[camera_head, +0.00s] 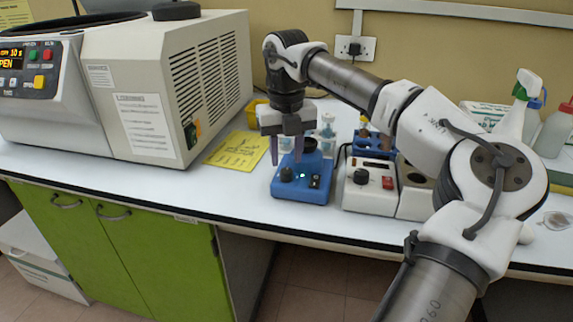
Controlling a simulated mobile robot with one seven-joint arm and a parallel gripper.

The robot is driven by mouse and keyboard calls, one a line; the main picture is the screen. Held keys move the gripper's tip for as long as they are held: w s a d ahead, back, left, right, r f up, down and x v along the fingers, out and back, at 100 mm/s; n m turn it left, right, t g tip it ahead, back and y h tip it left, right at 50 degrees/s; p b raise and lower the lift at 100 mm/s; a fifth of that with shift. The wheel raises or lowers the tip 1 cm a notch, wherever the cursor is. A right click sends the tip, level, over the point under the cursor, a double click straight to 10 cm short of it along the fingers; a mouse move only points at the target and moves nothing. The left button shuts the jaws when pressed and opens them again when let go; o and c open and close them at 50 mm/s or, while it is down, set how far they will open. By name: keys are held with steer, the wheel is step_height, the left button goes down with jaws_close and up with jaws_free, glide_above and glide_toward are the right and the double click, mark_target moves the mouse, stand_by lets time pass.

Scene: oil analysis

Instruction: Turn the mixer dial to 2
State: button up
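The dial's marks are too small to read. My gripper (286,157) points down just above and behind the dial, over the mixer's left side. Its two fingers are apart with nothing seen between them. The fingertips look clear of the dial, but the exact gap cannot be told.
A white unit (369,196) with a dark dial and a red switch stands close on the right. A large cream machine (165,90) fills the left. A yellow sheet (238,150) lies between. Bottles, including a spray bottle (513,115), stand at the far right. The bench's front edge is clear.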

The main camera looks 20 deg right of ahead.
mark_target(287, 171)
step_height(287, 171, up, 10)
stand_by(0.3)
